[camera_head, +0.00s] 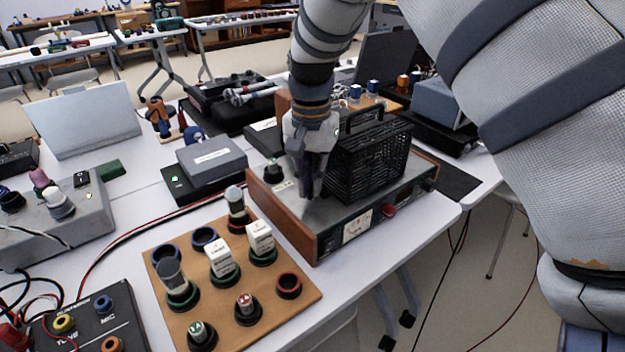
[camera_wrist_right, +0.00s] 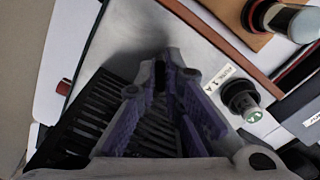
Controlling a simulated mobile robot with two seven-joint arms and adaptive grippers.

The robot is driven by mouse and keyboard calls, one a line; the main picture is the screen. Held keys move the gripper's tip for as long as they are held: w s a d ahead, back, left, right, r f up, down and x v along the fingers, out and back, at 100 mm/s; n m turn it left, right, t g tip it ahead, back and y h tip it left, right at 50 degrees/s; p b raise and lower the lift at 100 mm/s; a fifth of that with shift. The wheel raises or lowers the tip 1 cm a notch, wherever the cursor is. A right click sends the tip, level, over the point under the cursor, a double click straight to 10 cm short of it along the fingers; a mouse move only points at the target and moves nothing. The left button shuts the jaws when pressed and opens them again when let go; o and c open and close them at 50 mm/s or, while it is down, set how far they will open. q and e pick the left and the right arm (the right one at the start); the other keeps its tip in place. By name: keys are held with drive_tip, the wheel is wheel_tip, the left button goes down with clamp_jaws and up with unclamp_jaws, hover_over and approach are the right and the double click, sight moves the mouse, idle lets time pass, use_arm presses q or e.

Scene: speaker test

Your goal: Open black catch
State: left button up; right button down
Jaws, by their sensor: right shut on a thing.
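A black slatted cage (camera_head: 372,160) with a handle on top stands on a wood-sided instrument (camera_head: 290,215); its slats also show in the wrist view (camera_wrist_right: 75,130). My right gripper (camera_head: 309,190) points down at the cage's left side, its fingertips close above the instrument's pale top. In the wrist view its purple-lined fingers (camera_wrist_right: 165,85) are beside the slats. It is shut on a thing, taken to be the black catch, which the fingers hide. My left gripper is not in view.
A black knob (camera_head: 273,170) stands on the instrument left of my right gripper. A wooden board (camera_head: 262,318) with several rings and plugs is in front. A grey box (camera_head: 211,160) sits behind, left. The table's edge is at the right.

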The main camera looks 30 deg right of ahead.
drive_tip(key=n, duration=0.5)
drive_tip(key=shift+n, duration=0.3)
drive_tip(key=n, duration=0.4)
drive_tip(key=shift+s+d+n, duration=0.1)
drive_tip(key=shift+d+n, duration=0.05)
drive_tip(key=shift+n, duration=0.25)
drive_tip(key=c, duration=1.7)
unclamp_jaws()
wheel_tip(320, 180, up, 12)
